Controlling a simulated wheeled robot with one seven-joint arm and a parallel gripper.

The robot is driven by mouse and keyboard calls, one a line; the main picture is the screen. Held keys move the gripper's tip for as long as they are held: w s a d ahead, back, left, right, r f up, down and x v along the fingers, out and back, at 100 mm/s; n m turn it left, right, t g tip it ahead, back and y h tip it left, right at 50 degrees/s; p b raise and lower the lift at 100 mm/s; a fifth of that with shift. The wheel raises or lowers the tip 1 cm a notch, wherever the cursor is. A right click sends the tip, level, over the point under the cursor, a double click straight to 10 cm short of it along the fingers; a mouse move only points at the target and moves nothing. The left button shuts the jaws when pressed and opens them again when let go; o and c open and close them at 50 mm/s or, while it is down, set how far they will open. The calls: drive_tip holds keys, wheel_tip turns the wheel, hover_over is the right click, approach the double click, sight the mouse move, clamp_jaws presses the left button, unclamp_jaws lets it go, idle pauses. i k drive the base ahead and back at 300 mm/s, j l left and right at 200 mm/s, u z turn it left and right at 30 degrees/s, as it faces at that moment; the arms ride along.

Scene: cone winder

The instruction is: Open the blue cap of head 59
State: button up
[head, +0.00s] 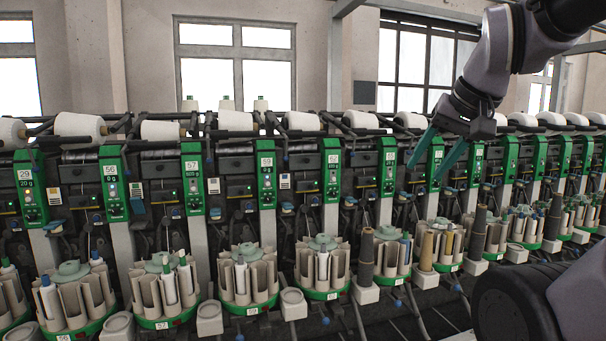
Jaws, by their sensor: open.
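My gripper (424,172) hangs at the upper right with its two teal fingers spread and nothing between them. It points down in front of the green panels right of centre. A green panel (267,182) whose label appears to read 59 stands left of my gripper, well apart from it. Small blue parts show low on the machine, one at the left of that panel (215,213) and one farther right (350,200). I cannot tell which one is the cap of head 59, or whether it is shut.
A row of similar heads runs across the view, with white cones (235,121) along the top. Round bobbin magazines (248,275) with green bases stick out below the panels. Tall dark tubes (365,258) stand between some magazines. Windows and a pale wall are behind.

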sight(215, 212)
drive_tip(key=i+j+z, duration=0.2)
drive_tip(key=j, duration=0.25)
drive_tip(key=i+j+z, duration=0.15)
drive_tip(key=j, duration=0.35)
drive_tip(key=j+z, duration=0.2)
drive_tip(key=j, duration=0.3)
